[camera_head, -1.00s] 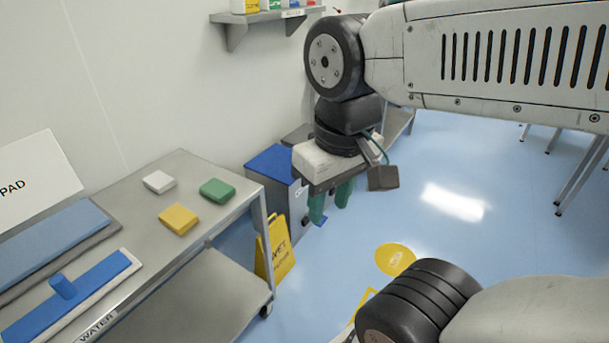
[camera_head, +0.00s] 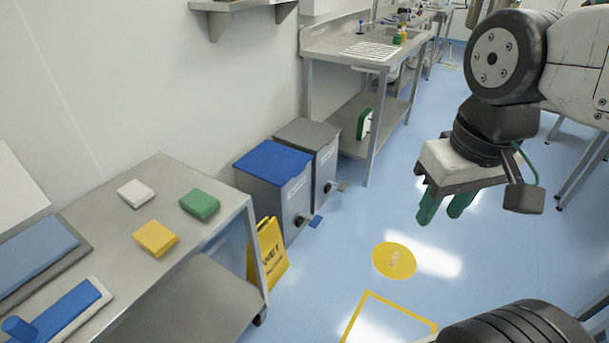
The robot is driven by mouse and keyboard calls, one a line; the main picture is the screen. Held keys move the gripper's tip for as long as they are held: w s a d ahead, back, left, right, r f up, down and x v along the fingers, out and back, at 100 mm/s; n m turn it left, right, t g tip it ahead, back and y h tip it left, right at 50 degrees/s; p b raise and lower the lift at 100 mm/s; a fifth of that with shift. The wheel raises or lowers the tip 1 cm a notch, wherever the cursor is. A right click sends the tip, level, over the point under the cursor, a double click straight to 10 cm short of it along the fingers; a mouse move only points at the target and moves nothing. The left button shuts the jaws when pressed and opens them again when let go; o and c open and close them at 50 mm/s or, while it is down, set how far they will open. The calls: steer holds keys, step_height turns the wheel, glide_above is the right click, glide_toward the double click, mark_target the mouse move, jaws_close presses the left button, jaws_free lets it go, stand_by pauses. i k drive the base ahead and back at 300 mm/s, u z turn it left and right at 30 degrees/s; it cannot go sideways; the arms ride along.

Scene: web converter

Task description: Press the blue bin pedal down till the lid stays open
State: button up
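The blue-lidded bin (camera_head: 272,187) stands on the floor beside the wall, with its flat blue lid (camera_head: 272,162) down. Its blue pedal (camera_head: 315,221) sticks out low at the front right, just above the floor. My gripper (camera_head: 442,207) hangs in the air to the right of the bin, well apart from the pedal. Its two green fingers point down with a gap between them, and nothing shows between them.
A grey-lidded bin (camera_head: 312,150) with its own pedal stands directly behind the blue one. A yellow wet-floor sign (camera_head: 270,256) stands close in front of the blue bin. A steel cart (camera_head: 165,170) with sponges is at left. Floor right of the pedal is clear.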

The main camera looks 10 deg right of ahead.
mark_target(314, 222)
steer(key=z, duration=0.65)
steer(key=i, duration=0.6)
steer(key=z, duration=0.55)
steer(key=i, duration=0.65)
steer(key=u, duration=0.85)
steer(key=i, duration=0.5)
steer(key=u, duration=0.6)
